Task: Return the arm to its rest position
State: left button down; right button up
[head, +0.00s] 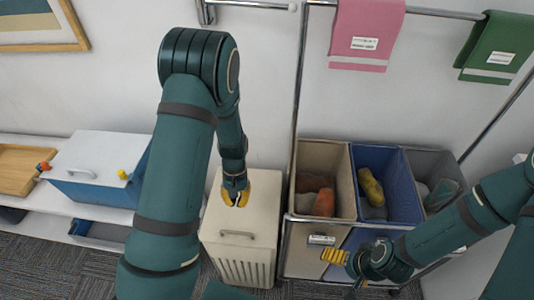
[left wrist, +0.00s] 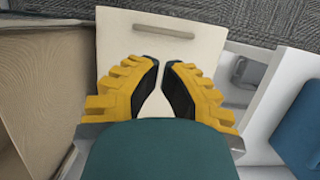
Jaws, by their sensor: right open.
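My left arm reaches in from the left in the head view. Its left gripper (head: 236,203) hangs over the lid of a cream bin (head: 262,190), pointing down. In the left wrist view the two yellow fingers with black pads (left wrist: 161,65) are apart, with a narrow gap between the tips and nothing held. The cream lid with its handle (left wrist: 149,32) shows beyond them. My right gripper (head: 335,257) comes in from the right, in front of the sorter's lower front. It is open, seen from the side, and nothing shows in it.
A metal-framed sorter holds beige (head: 323,152), blue (head: 384,156) and grey (head: 429,160) compartments with cloths. Pink (head: 366,30) and green (head: 497,45) towels hang above. A blue cooler (head: 90,192) and wooden tray (head: 18,168) sit on a white shelf at left. Carpet (head: 60,265) shows at lower left.

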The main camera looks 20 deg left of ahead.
pick_arm(q)
jog(key=s+d+f+t+h, duration=0.1)
jog(key=s+d+t, duration=0.1)
jog(key=s+d, duration=0.2)
jog(key=s+d+f+m+t+h, duration=0.1)
jog(key=s+d, duration=0.3)
jog(key=d, duration=0.6)
jog(key=shift+d+f+t+h, duration=0.3)
jog(key=shift+f+t+h, duration=0.3)
jog(key=shift+t, duration=0.3)
